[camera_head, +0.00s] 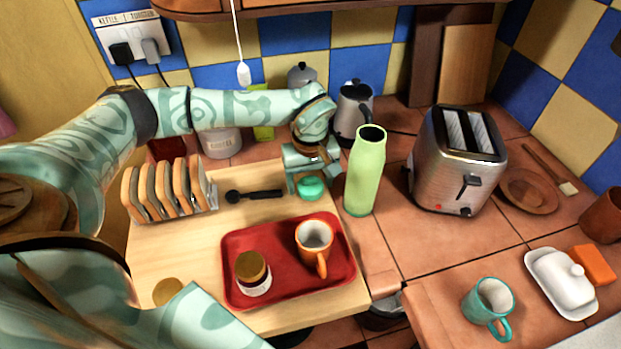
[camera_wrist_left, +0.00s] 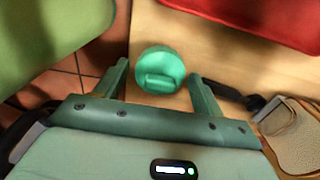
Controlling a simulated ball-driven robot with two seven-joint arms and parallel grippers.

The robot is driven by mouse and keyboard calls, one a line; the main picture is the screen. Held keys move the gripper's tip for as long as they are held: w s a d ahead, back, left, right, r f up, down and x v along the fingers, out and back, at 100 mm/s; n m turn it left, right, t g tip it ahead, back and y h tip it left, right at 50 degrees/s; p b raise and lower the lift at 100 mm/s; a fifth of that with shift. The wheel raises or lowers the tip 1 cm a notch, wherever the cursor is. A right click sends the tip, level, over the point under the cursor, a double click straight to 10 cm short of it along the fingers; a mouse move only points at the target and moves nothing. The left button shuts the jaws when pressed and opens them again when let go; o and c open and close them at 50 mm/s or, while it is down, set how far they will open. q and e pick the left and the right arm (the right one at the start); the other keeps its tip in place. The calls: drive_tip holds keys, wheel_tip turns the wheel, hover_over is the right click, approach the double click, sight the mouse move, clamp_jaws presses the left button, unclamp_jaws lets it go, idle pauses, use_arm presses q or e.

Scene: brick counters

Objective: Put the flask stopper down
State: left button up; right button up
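The teal flask stopper (camera_head: 311,188) sits on the wooden board (camera_head: 185,250), close to its right edge. It looks upright; the wrist view shows its round top with a raised bar (camera_wrist_left: 160,68). My left gripper (camera_head: 306,177) is right at the stopper. In the wrist view my left gripper (camera_wrist_left: 160,77) is open, with a finger on each side of the stopper and a small gap at both. The tall light green flask (camera_head: 366,172) stands uncapped just right of the gripper; a blurred part of it shows in the wrist view (camera_wrist_left: 50,45). My right gripper is out of view.
A red tray (camera_head: 235,245) with a jar (camera_head: 253,274) and an orange mug (camera_head: 314,240) lies in front of the stopper. A black spoon (camera_head: 254,195) and toast rack (camera_head: 165,190) are left. A kettle (camera_head: 354,110) stands behind the flask, a toaster (camera_head: 460,165) right.

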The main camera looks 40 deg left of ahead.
sight(310, 179)
use_arm(q)
wheel_tip(310, 179, up, 12)
drive_tip(key=p, duration=0.3)
drive_tip(key=shift+r, duration=0.2)
drive_tip(key=shift+f, duration=0.1)
idle(0.5)
